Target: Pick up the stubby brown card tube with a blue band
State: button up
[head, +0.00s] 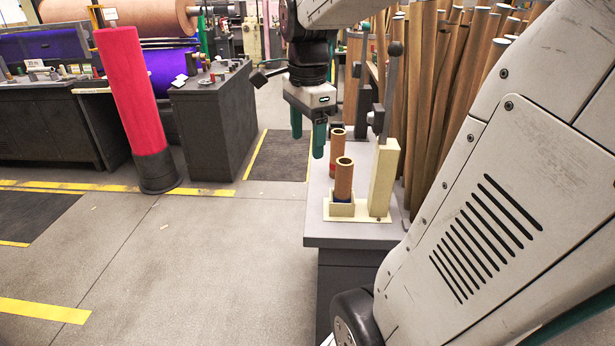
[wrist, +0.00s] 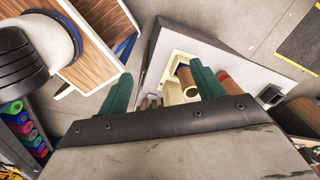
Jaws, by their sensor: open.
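A stubby brown card tube (head: 344,180) stands upright in a square cream holder (head: 341,210) on a grey bench top, with blue showing at its foot. A second brown tube (head: 337,135) stands behind it, its lower part partly hidden. My gripper (head: 308,144) is open and empty, pointing down, above and to the left of the tubes in the head view. In the wrist view, a brown tube (wrist: 186,78) in the cream holder shows beside my right green finger, which partly hides it. Neither finger visibly touches a tube.
A cream post (head: 383,178) with a dark lever knob stands right beside the holder. Several long brown tubes (head: 450,90) lean behind the bench (head: 325,235). A tall pink roll (head: 132,90) stands at the left. The floor between is clear.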

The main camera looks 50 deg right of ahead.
jog(key=w+d+f+m, duration=0.1)
jog(key=w+d+m, duration=0.1)
jog(key=d+m, duration=1.2)
send_near(344, 173)
jog(key=shift+g, duration=0.3)
jog(key=f, duration=0.1)
jog(key=w+d+f, duration=0.1)
jog(key=f, duration=0.1)
jog(key=w+d+f, duration=0.1)
jog(key=f, duration=0.1)
notch_tip(344, 173, down, 7)
jog(key=shift+r, duration=0.15)
jog(key=shift+c, duration=0.4)
jog(key=c, duration=1.3)
jog(key=shift+r, duration=0.1)
